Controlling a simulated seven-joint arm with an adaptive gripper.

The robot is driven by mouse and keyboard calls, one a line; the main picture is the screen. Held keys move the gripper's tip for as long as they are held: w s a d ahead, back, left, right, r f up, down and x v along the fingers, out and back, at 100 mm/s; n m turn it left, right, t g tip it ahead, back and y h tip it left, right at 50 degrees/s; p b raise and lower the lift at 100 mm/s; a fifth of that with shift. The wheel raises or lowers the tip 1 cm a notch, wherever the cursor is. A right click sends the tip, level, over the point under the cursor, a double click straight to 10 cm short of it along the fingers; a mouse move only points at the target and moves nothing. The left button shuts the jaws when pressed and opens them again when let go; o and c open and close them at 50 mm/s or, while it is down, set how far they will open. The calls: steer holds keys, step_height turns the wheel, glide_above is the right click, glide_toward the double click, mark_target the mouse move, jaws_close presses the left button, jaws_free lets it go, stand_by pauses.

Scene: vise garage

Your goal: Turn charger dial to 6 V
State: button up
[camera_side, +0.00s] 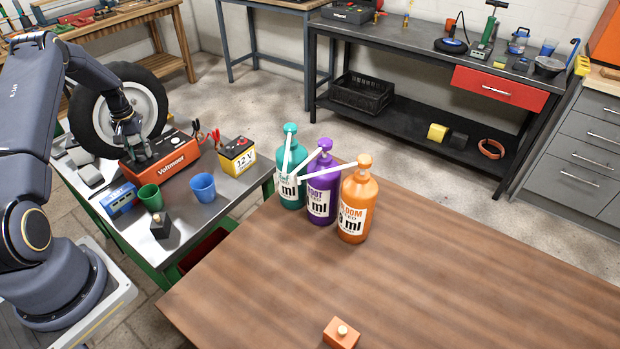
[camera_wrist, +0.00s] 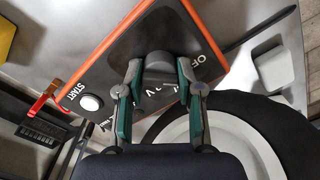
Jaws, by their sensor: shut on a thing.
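The charger (camera_side: 172,160) is an orange box marked "Voltmaster" on the metal bench, and my gripper (camera_side: 137,150) reaches down onto its top. In the wrist view, my gripper (camera_wrist: 160,82) is shut on the dark grey dial (camera_wrist: 158,66), one finger on each side of it. The charger's dark panel (camera_wrist: 125,45) shows part of the word "OFF" right of the dial and a "V" below it. The rest of the voltage marks and the dial's pointer are hidden or unclear. A white button (camera_wrist: 91,102) marked "START" is at the panel's left.
A yellow 12 V battery (camera_side: 238,157), a blue cup (camera_side: 203,188), a green cup (camera_side: 151,197) and a blue box (camera_side: 120,202) stand near the charger. A wheel (camera_side: 146,103) stands behind it. Three pump bottles are on the wooden table (camera_side: 400,285).

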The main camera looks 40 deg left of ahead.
steer(key=m, duration=0.4)
steer(key=shift+m, duration=2.3)
steer(key=o, duration=1.2)
steer(key=shift+c, duration=0.2)
steer(key=shift+r, duration=0.1)
step_height(320, 180, up, 12)
